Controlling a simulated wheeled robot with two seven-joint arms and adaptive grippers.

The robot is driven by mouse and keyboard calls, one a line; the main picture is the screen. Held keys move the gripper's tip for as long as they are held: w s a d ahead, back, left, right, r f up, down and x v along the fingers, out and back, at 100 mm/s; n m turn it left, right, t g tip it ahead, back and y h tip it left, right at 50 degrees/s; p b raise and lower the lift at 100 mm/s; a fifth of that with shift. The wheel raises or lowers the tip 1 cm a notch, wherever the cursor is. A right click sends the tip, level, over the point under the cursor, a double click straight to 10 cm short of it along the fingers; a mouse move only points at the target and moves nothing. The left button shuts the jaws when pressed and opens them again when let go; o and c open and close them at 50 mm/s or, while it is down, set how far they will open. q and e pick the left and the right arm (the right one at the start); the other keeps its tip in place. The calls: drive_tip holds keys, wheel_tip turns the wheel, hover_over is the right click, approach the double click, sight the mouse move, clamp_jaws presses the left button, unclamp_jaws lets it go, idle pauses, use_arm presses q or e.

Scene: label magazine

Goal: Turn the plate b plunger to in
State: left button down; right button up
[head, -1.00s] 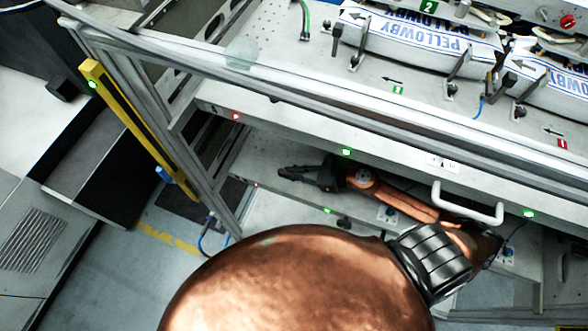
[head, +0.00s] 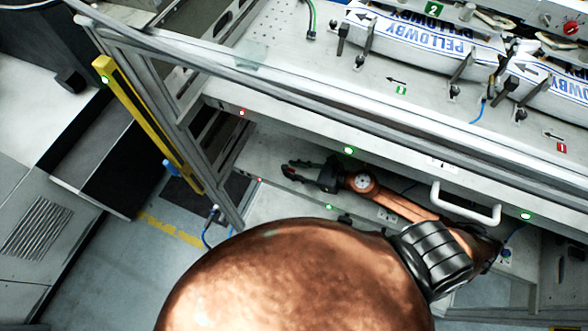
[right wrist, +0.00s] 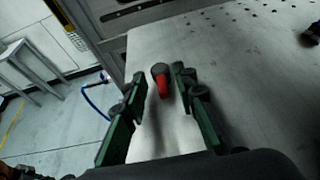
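A plunger with a dark round knob and a red part (right wrist: 163,88) stands on a pale metal plate (right wrist: 235,75) in the right wrist view. I see no letter marking it as plate b. My right gripper (right wrist: 158,76) is open, with one green-sided finger on each side of the plunger. There seems to be a gap on both sides. In the head view my right gripper (head: 291,170) is over the lower shelf, pointing left, with a small red spot at its fingertips. My left gripper is not in view.
A metal frame rail (head: 330,105) and a white handle (head: 465,205) lie above and right of my right arm. PELLOWBY label stacks (head: 425,38) are on the upper deck. A yellow post (head: 145,120) stands at left. A blue hose (right wrist: 95,100) hangs beside the plate.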

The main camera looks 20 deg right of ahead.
drive_tip(key=v, duration=1.2)
idle(0.4)
